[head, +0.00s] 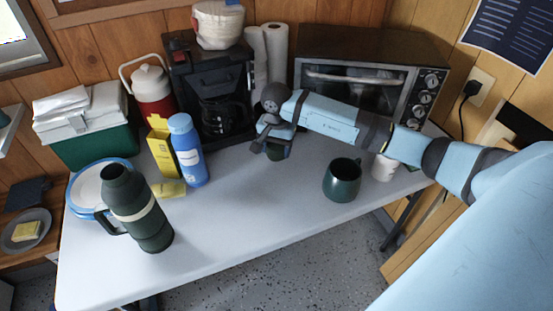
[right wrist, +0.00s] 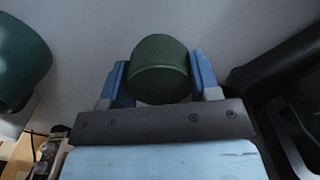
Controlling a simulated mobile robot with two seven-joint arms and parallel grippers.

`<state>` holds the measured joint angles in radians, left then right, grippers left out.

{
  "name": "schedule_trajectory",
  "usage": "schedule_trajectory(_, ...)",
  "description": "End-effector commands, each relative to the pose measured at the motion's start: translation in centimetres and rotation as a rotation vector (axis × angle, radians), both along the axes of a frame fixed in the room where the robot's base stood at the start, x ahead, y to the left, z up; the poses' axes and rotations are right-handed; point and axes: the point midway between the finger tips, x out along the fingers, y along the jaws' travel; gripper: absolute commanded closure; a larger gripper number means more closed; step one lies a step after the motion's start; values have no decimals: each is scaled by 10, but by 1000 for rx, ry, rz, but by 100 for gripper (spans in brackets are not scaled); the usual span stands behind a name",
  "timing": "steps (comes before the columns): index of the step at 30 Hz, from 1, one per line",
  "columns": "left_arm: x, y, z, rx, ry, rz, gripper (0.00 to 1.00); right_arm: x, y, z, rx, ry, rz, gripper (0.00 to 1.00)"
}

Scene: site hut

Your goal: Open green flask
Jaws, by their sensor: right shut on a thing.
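The green flask (head: 148,215) stands upright near the left front of the white table, with a cream band, a side handle and a dark top (head: 115,173). My right gripper (head: 272,142) is well to the right of it, in front of the coffee maker. It is shut on a small dark green cup-shaped piece (head: 277,153), which looks like the flask's cup lid. In the right wrist view that green piece (right wrist: 160,70) sits between the two blue fingers. I cannot tell whether it touches the table. My left gripper is not in view.
A dark green mug (head: 342,181) and a white mug (head: 383,168) stand right of the gripper. A blue bottle (head: 187,152), yellow box (head: 161,155) and sponge (head: 170,190) are behind the flask. The coffee maker (head: 207,70) and toaster oven (head: 365,75) line the back. The table's front middle is clear.

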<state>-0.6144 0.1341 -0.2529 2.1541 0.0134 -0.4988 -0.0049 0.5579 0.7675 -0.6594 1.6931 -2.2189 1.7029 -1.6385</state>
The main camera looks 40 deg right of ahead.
Motion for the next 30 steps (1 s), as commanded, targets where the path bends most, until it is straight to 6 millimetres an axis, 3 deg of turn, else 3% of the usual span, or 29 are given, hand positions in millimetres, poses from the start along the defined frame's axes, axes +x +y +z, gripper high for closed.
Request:
schedule_trajectory(11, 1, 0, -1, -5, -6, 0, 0, 0, 0, -43, 1, 1, -1, 72)
schedule_trajectory(23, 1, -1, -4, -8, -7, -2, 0, 0, 0, -50, -1, -1, 0, 72)
schedule_trajectory(24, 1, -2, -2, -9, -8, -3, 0, 0, 0, -48, -1, -1, 0, 34)
schedule_trajectory(26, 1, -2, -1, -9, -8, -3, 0, 0, 0, -48, -1, -1, 0, 21)
schedule_trajectory(30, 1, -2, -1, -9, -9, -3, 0, 0, 0, -48, -1, -1, 0, 18)
